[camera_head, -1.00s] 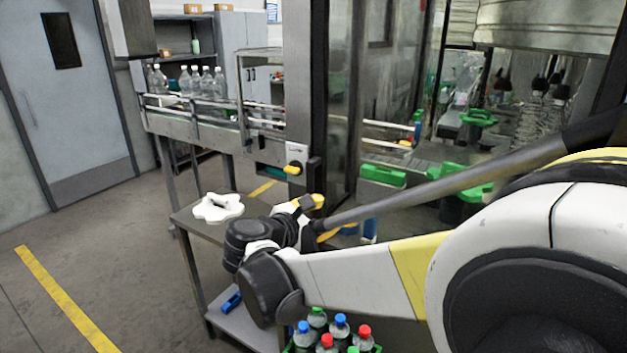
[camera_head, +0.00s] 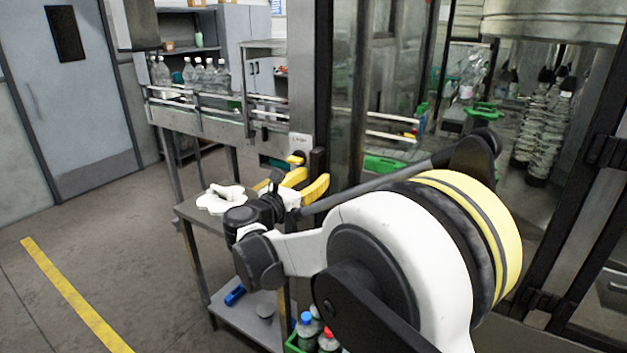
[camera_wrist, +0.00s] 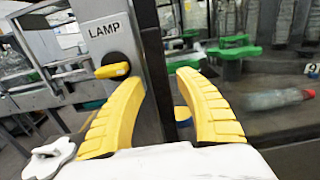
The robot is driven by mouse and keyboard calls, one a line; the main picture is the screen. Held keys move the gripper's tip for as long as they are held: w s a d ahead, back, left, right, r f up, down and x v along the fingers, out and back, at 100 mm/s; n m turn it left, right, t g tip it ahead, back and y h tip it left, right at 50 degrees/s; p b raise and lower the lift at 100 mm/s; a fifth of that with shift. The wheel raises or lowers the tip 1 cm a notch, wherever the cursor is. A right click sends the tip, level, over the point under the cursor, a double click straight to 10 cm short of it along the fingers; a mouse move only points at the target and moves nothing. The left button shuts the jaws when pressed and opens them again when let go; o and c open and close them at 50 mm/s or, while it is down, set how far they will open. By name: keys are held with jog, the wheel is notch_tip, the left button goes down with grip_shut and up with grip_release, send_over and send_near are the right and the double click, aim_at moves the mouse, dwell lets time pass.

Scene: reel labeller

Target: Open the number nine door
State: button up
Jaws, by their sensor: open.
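My gripper (camera_head: 312,178) has two yellow fingers, open, in front of the machine's grey post. It also shows in the wrist view (camera_wrist: 158,82), with one finger on each side of a black upright bar (camera_wrist: 152,45) that looks like a handle. The bar also shows in the head view (camera_head: 318,160). I cannot tell whether the fingers touch it. A tall glass door panel (camera_head: 348,100) stands right of the post and appears shut. No number nine is readable on it. A small blue tag (camera_wrist: 313,68) at the right edge is too small to read.
A panel marked LAMP (camera_wrist: 100,35) with a yellow knob (camera_wrist: 113,70) sits just left of the bar. A side table (camera_head: 190,210) holds a white lobed object (camera_head: 222,198). A conveyor (camera_head: 205,115) carries clear bottles. A green crate with bottles (camera_head: 300,343) is below my arm.

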jog(key=shift+w+d, duration=0.15)
jog(key=shift+w, duration=0.05)
grip_shut()
